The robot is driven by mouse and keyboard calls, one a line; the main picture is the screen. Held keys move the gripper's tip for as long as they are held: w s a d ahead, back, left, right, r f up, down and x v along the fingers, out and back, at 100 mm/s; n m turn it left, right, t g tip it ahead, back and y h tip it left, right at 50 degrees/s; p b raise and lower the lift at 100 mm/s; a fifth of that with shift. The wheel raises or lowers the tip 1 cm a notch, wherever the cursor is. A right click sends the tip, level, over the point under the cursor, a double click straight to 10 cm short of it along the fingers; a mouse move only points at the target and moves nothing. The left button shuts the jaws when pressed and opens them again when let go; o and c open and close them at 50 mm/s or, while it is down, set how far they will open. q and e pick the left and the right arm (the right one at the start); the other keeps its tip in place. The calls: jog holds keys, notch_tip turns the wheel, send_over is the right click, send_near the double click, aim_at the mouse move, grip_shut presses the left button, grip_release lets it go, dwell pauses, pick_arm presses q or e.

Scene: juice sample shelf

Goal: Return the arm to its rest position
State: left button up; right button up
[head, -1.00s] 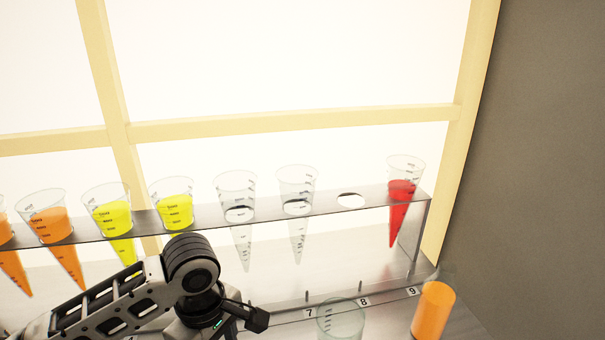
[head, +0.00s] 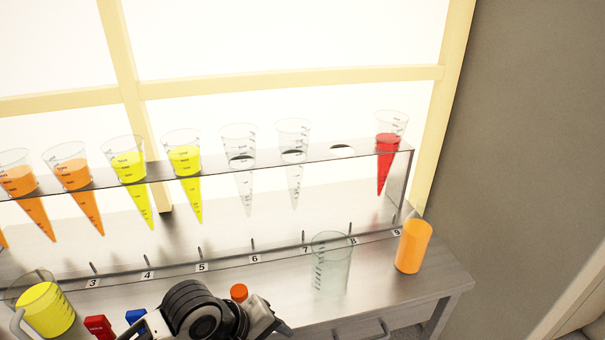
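One of my arms shows at the bottom of the head view, coming in from the lower left, in front of the bench. The part in view is a dark round joint and a grey and black link pointing right; I cannot make out the fingertips, so whether this gripper is open or shut is not clear. No held object shows. My other arm is not in view.
A metal rack (head: 320,153) holds conical cups with orange, yellow and red juice (head: 387,155), empty cups and one empty hole. On the bench (head: 420,297) stand an empty clear beaker (head: 331,265), an orange cylinder (head: 413,247) and a yellow-filled jug (head: 45,309).

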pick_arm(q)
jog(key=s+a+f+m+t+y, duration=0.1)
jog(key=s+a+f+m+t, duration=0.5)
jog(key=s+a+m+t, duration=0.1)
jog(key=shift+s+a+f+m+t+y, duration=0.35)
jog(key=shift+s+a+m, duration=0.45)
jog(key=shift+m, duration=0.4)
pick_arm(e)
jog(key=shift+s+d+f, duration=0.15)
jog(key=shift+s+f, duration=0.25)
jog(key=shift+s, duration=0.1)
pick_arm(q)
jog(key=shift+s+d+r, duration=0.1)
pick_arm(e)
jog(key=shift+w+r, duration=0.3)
